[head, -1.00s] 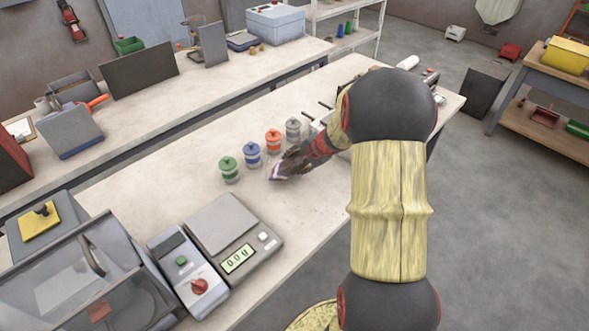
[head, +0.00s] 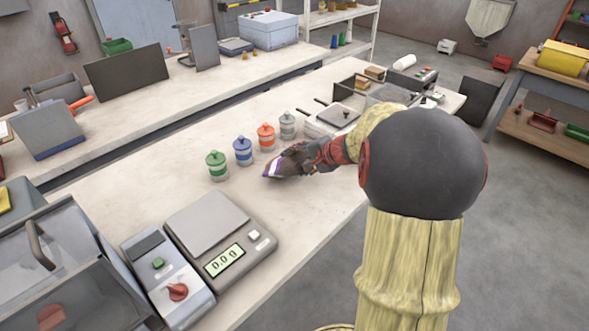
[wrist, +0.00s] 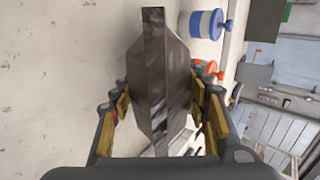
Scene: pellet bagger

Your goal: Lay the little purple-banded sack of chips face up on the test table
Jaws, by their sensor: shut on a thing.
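The small sack (head: 273,167) shows a purple and white end in the head view, with dark sides. In the wrist view the sack (wrist: 155,85) is a dark grey-brown packet with a narrow sealed edge toward the camera's top. My gripper (head: 300,160) is shut on it, with yellow-padded fingers on both sides in the wrist view (wrist: 165,108). The sack is over the pale bench (head: 150,180), right of the jars. I cannot tell whether it touches the top. Its printed face is mostly hidden.
Green (head: 217,166), blue (head: 243,151), orange (head: 266,137) and grey (head: 287,125) lidded jars stand in a row beside the sack. A scale (head: 221,240) reading zero stands at the front. Trays and a dark plate (head: 338,115) lie behind my arm. Bare bench lies between the scale and sack.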

